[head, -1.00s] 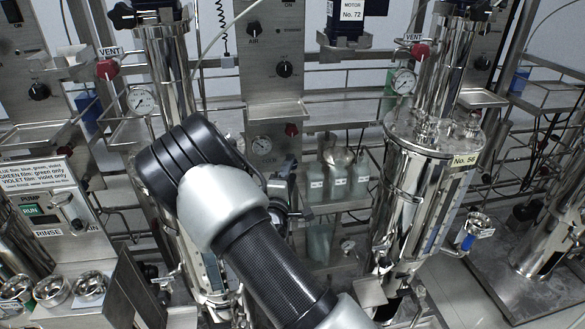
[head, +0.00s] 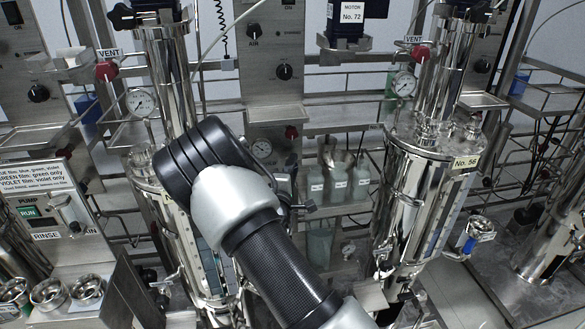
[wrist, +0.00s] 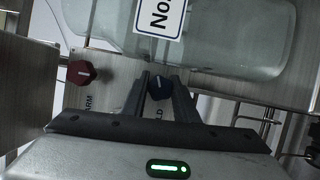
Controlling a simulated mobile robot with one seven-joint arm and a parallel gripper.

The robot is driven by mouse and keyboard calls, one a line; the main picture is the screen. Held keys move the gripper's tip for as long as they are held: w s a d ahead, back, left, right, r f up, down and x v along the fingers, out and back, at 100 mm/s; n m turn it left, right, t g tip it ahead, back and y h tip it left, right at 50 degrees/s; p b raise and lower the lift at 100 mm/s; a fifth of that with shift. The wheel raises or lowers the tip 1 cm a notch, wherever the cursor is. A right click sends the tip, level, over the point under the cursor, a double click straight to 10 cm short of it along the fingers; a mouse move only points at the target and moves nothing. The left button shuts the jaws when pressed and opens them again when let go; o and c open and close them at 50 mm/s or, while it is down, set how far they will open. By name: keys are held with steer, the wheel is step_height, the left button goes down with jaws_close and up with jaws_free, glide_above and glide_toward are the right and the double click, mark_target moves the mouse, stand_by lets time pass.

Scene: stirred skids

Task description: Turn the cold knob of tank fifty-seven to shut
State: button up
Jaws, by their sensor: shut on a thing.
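In the wrist view, my gripper (wrist: 160,79) has a finger on each side of a dark blue knob (wrist: 158,89) and is shut on it. The knob sits on a metal panel, with a partly hidden label ending in "LD" just below it. A red knob (wrist: 80,73) with a white line is to its left, beside letters reading "ARM". Above them is a clear vessel (wrist: 235,35) with a "No." plate (wrist: 161,14) whose number is cut off. In the head view my arm hides the gripper and the blue knob.
In the head view a steel tank marked No. 56 (head: 408,195) stands right of my arm. Another steel tank (head: 170,85) stands behind my arm at the left. Several bottles (head: 338,183) sit on a shelf between them. Rails and pipes cross the area.

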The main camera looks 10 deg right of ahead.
steer(key=shift+r, duration=0.1)
steer(key=shift+m+g+p, duration=0.3)
steer(key=shift+m+p, duration=0.1)
steer(key=shift+m, duration=0.6)
steer(key=shift+m+g+y+p, duration=0.35)
steer(key=shift+m+g+y, duration=0.15)
steer(key=shift+m, duration=1)
steer(key=shift+f, duration=0.2)
steer(key=o, duration=1.1)
steer(key=p+v, duration=0.1)
steer(key=v, duration=0.7)
steer(key=p+v, duration=0.2)
steer(key=v, duration=0.7)
steer(key=shift+s+r, duration=0.2)
steer(key=shift+r, duration=0.05)
